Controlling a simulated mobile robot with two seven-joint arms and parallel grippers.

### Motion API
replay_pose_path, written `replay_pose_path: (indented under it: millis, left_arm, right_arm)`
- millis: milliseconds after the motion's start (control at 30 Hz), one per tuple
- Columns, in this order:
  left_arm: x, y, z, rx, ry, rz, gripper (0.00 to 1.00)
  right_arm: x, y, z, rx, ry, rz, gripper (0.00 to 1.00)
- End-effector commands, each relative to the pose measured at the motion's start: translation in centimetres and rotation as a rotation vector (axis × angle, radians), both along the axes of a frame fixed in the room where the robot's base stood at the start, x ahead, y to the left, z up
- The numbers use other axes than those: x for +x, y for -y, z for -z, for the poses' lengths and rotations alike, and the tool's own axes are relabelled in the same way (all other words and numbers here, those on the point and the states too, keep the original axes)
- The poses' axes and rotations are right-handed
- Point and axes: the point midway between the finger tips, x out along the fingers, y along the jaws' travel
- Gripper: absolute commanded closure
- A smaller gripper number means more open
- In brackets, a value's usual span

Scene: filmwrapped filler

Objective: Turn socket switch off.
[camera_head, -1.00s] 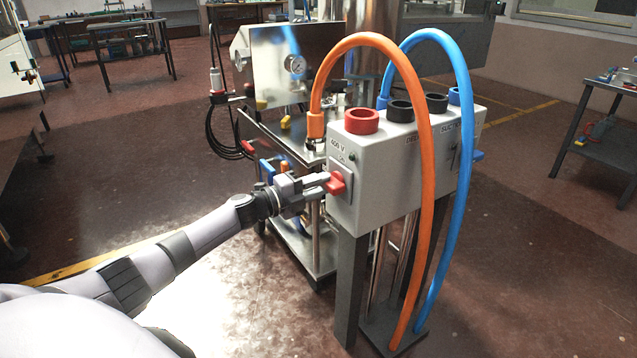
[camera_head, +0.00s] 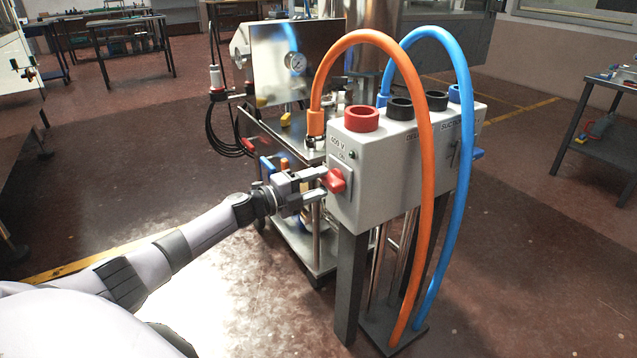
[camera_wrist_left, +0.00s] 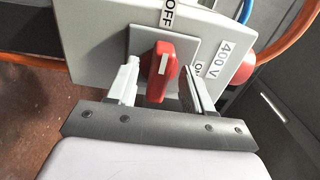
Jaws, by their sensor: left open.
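The red socket switch (camera_head: 336,180) is on the end face of the grey socket box (camera_head: 385,188). In the left wrist view, the red knob (camera_wrist_left: 160,72) is in line with the OFF label (camera_wrist_left: 169,12). Its white mark lies on the half towards OFF, and the ON label (camera_wrist_left: 198,69) is off to the right side. My left gripper (camera_head: 319,185) is open at the switch. Its fingers stand one on each side of the knob, with visible gaps. My right gripper is out of view.
Orange (camera_head: 424,180) and blue (camera_head: 466,170) hoses arch over the box, in front of its long side. A metal cart (camera_head: 270,135) with a gauge panel stands behind the switch. The floor (camera_head: 235,300) in front of the box's left leg is clear.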

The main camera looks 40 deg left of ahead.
Motion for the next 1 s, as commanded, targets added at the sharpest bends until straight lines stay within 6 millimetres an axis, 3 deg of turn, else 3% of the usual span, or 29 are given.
replay_pose_path:
  millis: [500,1000]
  left_arm:
    - [-5.3,-2.1,0.0,-0.001,-0.001,0.001,0.49]
    - [-6.0,-2.4,-0.1,0.0,0.0,0.001,0.49]
  right_arm:
    - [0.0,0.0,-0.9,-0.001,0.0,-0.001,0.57]
    - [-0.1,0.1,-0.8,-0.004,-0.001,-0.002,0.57]
